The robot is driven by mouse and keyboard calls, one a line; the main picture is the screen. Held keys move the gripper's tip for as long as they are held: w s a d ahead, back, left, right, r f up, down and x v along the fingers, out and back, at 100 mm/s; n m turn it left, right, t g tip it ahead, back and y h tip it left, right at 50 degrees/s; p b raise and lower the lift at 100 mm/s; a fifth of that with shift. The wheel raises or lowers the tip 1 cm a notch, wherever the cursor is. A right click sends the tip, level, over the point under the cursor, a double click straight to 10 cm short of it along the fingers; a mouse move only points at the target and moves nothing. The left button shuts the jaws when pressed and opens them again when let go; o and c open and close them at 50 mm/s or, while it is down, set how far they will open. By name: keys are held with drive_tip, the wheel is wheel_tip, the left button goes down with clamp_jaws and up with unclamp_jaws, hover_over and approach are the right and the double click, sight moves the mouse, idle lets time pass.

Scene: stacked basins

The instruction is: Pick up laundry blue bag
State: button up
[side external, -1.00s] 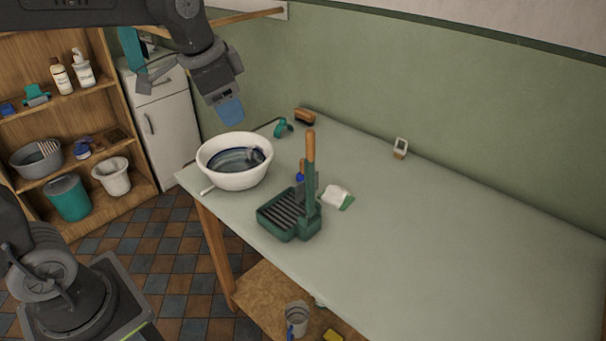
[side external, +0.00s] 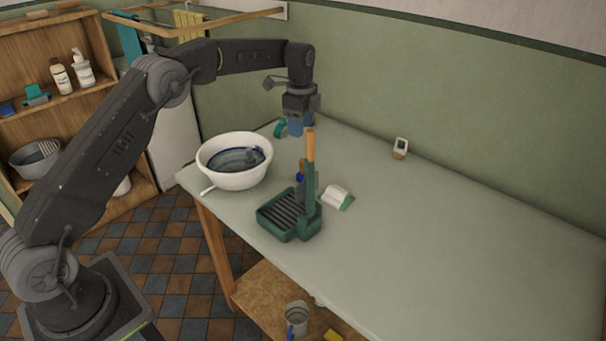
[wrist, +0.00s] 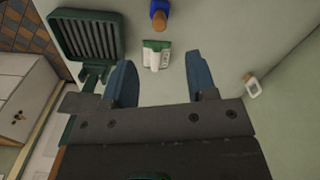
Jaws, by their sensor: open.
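A small blue bag with a brown wooden peg, which I take as the laundry blue bag (side external: 300,177), stands on the table, partly hidden behind the upright wooden handle in the side view. In the wrist view the laundry blue bag (wrist: 158,8) is at the top edge, cut off by the frame. My gripper (side external: 296,130) points down above the back of the table, higher than the bag and apart from it. In the wrist view its blue fingers (wrist: 158,75) are spread with nothing between them.
A green ribbed tray (side external: 275,222) with a tall wooden-topped handle (side external: 310,150) stands close in front of the bag. A white and green packet (side external: 334,196) lies beside it. A white basin (side external: 215,177) stands left. A small white item (side external: 400,148) is near the wall. The right tabletop is clear.

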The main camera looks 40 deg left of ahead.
sight(301, 159)
wheel_tip(301, 159, down, 8)
drive_tip(key=shift+f, duration=0.2)
drive_tip(key=shift+d+f, duration=0.2)
drive_tip(key=shift+f, duration=1.1)
drive_tip(key=shift+d+f, duration=0.2)
drive_tip(key=shift+f, duration=1.05)
clamp_jaws()
wheel_tip(301, 159, up, 10)
drive_tip(key=shift+r, duration=0.1)
drive_tip(key=c, duration=0.7)
unclamp_jaws()
clamp_jaws()
